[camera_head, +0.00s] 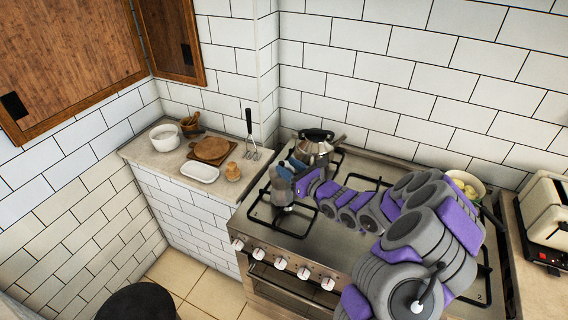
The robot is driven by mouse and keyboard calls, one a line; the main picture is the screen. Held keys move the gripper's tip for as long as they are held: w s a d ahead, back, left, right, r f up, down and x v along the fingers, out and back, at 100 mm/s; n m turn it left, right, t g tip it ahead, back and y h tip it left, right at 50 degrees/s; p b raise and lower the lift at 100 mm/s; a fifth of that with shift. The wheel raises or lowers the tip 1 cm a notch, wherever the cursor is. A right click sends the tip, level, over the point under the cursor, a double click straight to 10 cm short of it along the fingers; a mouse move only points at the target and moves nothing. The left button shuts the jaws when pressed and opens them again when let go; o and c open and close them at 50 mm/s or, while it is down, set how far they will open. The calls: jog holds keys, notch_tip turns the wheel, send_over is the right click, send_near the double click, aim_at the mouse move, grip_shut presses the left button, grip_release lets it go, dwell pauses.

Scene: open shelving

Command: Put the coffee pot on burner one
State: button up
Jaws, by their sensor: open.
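The coffee pot (282,190), a small silver moka-type pot, stands upright at the front-left burner of the stove (249,226). My gripper (291,168) is open, with its blue fingers at the upper part of the pot. The fingers partly cover the pot's top and handle side. I cannot tell whether they touch it. A small "2" shows at the stove's front-right corner; no mark for burner one is readable.
A silver kettle (316,150) stands on the back-left burner, close behind my gripper. A bowl (465,185) sits at the back right, partly behind my arm. A toaster (545,215) is at the far right. The left counter holds a white pot (165,138), boards and a tray (200,172).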

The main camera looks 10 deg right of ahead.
jog(key=d+p+v, duration=0.1)
jog(key=v, duration=0.7)
jog(key=s+a+r+n+g+y, duration=0.35)
jog(key=a+r+n, duration=0.25)
jog(key=a, duration=0.2)
jog(key=s+a+r+n+g+y, duration=0.3)
jog(key=s+a+r+n+g, duration=0.15)
jog(key=a, duration=0.25)
jog(key=s+a+r+n+g, duration=0.3)
jog(key=s+a+n+g, duration=0.45)
jog(key=s, duration=0.55)
jog(key=s+d+f+n+g+h, duration=0.1)
jog(key=s+f+n+g+h, duration=0.2)
jog(key=s+n+h, duration=0.75)
jog(key=s+d+n+t+h, duration=0.1)
jog(key=s+d+h, duration=0.4)
jog(key=s+d, duration=0.7)
jog(key=d, duration=0.3)
jog(key=shift+d+f+h, duration=0.25)
jog(key=shift+h, duration=0.05)
jog(key=shift+t, duration=0.25)
